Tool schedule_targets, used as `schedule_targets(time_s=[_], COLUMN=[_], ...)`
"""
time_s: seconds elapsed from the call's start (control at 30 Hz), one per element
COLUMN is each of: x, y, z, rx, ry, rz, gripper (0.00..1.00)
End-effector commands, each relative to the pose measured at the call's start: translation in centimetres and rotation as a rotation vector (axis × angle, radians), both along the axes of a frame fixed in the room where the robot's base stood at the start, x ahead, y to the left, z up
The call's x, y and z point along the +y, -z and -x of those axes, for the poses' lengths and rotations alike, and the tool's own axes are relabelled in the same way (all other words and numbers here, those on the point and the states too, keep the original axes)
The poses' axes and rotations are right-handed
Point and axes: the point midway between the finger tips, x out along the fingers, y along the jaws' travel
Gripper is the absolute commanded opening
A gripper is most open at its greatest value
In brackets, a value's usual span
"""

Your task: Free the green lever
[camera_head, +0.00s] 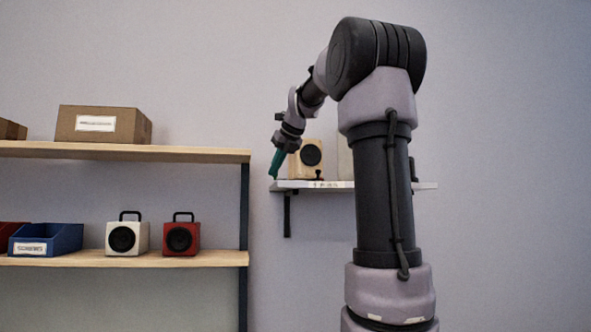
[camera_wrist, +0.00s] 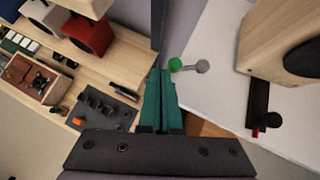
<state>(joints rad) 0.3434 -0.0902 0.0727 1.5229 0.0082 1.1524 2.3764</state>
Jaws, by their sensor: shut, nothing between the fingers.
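The green lever shows in the wrist view as a round green knob (camera_wrist: 175,64) joined by a short grey arm to a grey round end (camera_wrist: 202,67), on the white wall shelf (camera_wrist: 222,88). I cannot make it out in the head view. My gripper (camera_wrist: 160,72) has green fingers pressed together with nothing between them. The fingertips appear close beside the green knob; I cannot tell whether they touch it. In the head view my gripper (camera_head: 275,175) points down at the left end of the wall shelf (camera_head: 290,185).
A wooden speaker (camera_head: 306,159) stands on the wall shelf. A black bar (camera_wrist: 259,105) with a round knob and red tip lies near it. The wooden shelf unit (camera_head: 200,154) at left holds a cardboard box (camera_head: 103,125), white speaker (camera_head: 127,238), red speaker (camera_head: 181,239) and blue bin (camera_head: 46,240).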

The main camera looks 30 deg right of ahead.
Motion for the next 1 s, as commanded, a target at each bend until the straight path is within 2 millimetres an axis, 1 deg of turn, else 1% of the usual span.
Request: schedule_targets(time_s=[0.4, 1.0], x=[0.39, 0.42], y=[-0.02, -0.01], z=[-0.71, -0.84], rx=[0.0, 0.0], ry=[0.0, -0.001], rz=[0.0, -0.001], gripper=[0.0, 0.0])
